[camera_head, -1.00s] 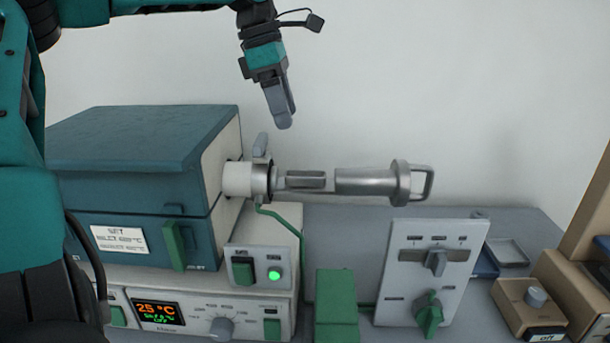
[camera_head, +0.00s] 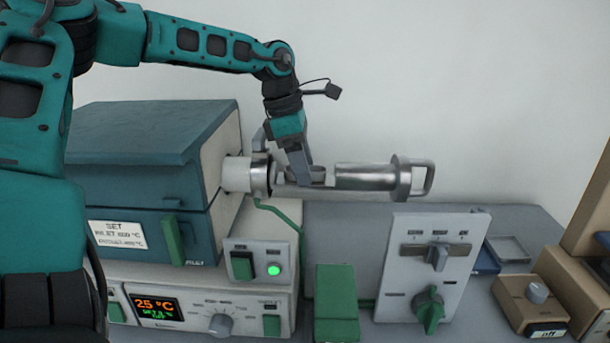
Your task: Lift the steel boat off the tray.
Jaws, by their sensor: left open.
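The small steel boat (camera_head: 319,176) lies on the narrow tray (camera_head: 305,194) that sticks out of the furnace tube. My left gripper (camera_head: 299,177) has its fingers down at the boat from above. It is open, with the boat partly hidden behind the fingers. I cannot tell whether the fingers touch it. My right gripper is not in view.
The furnace tube's collar (camera_head: 258,176) is close on the left of the fingers, and the steel plug with its handle (camera_head: 365,177) is close on the right. The blue furnace (camera_head: 150,150) stands at left. A grey control panel (camera_head: 436,265) stands front right.

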